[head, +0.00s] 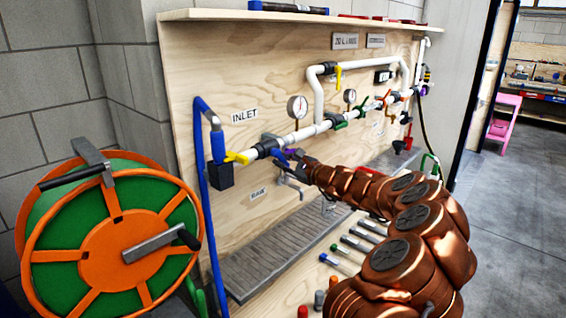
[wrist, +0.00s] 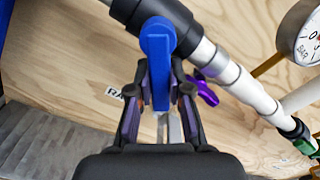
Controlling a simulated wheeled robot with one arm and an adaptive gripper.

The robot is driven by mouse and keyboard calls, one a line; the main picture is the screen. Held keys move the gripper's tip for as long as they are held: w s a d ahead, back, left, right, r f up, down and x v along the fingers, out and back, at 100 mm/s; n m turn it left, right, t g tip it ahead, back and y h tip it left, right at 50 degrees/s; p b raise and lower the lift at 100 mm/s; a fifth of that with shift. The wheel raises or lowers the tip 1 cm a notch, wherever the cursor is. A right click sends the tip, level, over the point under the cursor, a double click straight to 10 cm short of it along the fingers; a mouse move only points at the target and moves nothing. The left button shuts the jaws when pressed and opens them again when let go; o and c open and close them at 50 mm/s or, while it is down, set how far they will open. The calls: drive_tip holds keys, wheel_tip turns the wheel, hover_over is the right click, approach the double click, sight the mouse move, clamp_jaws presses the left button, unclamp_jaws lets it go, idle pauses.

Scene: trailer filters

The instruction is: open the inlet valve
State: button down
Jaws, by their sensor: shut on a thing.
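The INLET label (head: 244,115) is on the plywood board above the left end of a white pipe run. A yellow valve handle (head: 237,157) sits at that end, just right of the blue hose fitting (head: 218,147). Farther right along the pipe, my gripper (head: 290,163) is at a blue valve handle (head: 278,155). In the wrist view the blue handle (wrist: 158,45) hangs from a black valve body (wrist: 140,12), at an angle to the pipe. My gripper (wrist: 161,98) is shut around its lower part. A purple lever (wrist: 206,89) is close by on the right.
A pressure gauge (head: 297,107) and a raised pipe loop (head: 314,90) are right of the INLET label. An orange and green hose reel (head: 105,240) stands at left. A grey grate (head: 275,255) and several tools lie below the pipes.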

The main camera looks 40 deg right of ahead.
drive_tip(key=c, duration=1.1)
unclamp_jaws()
drive_tip(key=shift+o, duration=0.2)
drive_tip(key=shift+s, duration=0.1)
drive_tip(key=shift+s+d, duration=0.25)
drive_tip(key=shift+s, duration=0.45)
drive_tip(key=v, duration=0.6)
drive_tip(key=shift+s, duration=0.15)
drive_tip(key=shift+a, duration=0.1)
